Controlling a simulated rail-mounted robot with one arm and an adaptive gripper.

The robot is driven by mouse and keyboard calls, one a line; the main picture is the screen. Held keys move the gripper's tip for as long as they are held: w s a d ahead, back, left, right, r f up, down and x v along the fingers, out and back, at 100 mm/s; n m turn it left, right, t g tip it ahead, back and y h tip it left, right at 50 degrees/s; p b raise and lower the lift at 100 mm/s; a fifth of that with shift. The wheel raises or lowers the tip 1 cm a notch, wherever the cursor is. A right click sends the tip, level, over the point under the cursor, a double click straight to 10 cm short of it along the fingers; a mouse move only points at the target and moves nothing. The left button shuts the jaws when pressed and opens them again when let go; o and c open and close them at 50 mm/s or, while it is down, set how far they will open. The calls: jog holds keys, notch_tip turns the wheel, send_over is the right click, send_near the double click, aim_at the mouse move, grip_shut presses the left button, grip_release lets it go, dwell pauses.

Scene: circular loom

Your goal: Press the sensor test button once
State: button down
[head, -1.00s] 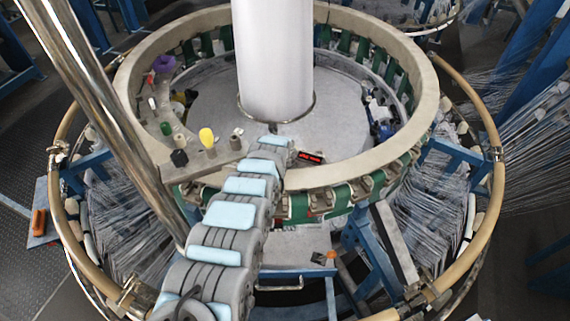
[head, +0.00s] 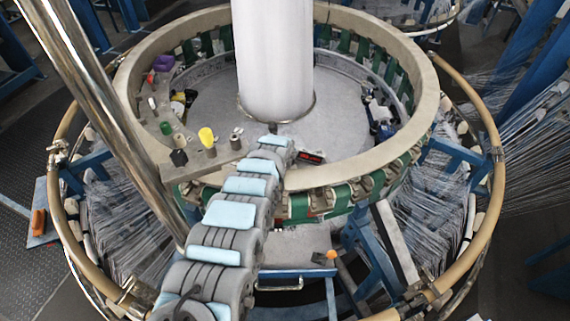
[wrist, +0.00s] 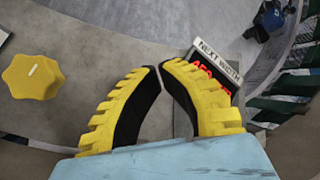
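On the ring's left side, in the head view, sits a row of controls: a purple one (head: 164,63), a green one (head: 166,128), a black one (head: 179,157), a yellow knob (head: 206,138) and a grey post (head: 236,139). No label there is readable, so I cannot tell which one is the sensor test button. In the wrist view the yellow star-shaped knob (wrist: 33,76) lies left of my gripper (wrist: 160,68). The fingertips are together with nothing between them. The gripper is apart from the knob. In the head view my arm hides the fingers.
A display labelled "NEXT WIDTH" (wrist: 217,62) with red digits is close behind the right finger; it also shows in the head view (head: 311,157). The white column (head: 273,60) rises inside the loom ring (head: 420,75). The grey floor inside the ring is mostly clear.

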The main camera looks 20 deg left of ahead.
jog(key=shift+f+b, duration=0.35)
jog(key=shift+f+b, duration=0.5)
jog(key=shift+b, duration=0.05)
dwell(0.8)
jog(key=shift+r, duration=0.2)
jog(key=shift+r+p, duration=0.55)
jog(key=shift+r, duration=0.15)
jog(key=shift+r, duration=0.15)
jog(key=shift+r+p, duration=1.6)
jog(key=shift+r, duration=0.8)
